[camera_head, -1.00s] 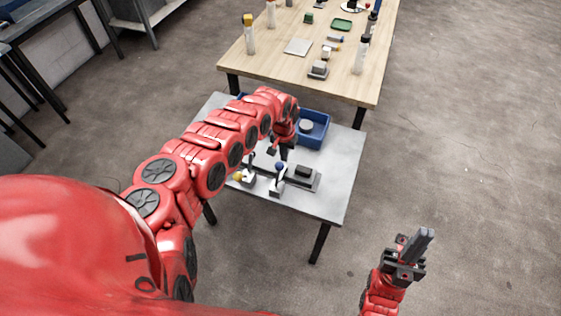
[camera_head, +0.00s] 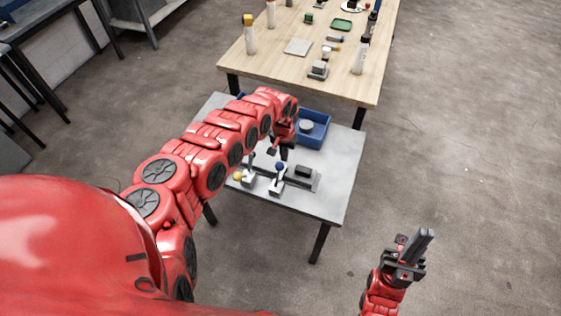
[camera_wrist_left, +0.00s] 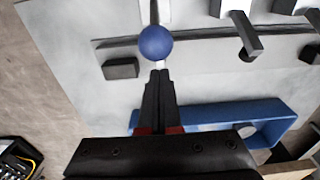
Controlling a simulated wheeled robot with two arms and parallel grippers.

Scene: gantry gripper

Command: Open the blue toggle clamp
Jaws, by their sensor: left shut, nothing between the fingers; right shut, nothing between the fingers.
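The blue toggle clamp (camera_head: 277,183) stands on the grey table, its blue ball knob (camera_head: 280,166) raised on the handle. In the left wrist view the blue knob (camera_wrist_left: 155,43) sits just beyond my left fingertips, with a pale handle part partly hidden behind it. My left gripper (camera_head: 284,157) is shut and empty, close to the knob. Its closed fingers (camera_wrist_left: 159,76) point at the knob in the wrist view; I cannot tell whether they touch. My right gripper (camera_head: 428,236) is shut and empty, off to the right, away from the table.
A clamp with a yellow knob (camera_head: 238,177) stands left of the blue one. A dark block (camera_head: 303,170) lies on the plate to the right. A blue bin (camera_head: 313,128) stands behind. A wooden table (camera_head: 280,72) with several items is farther back. The table's right side is clear.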

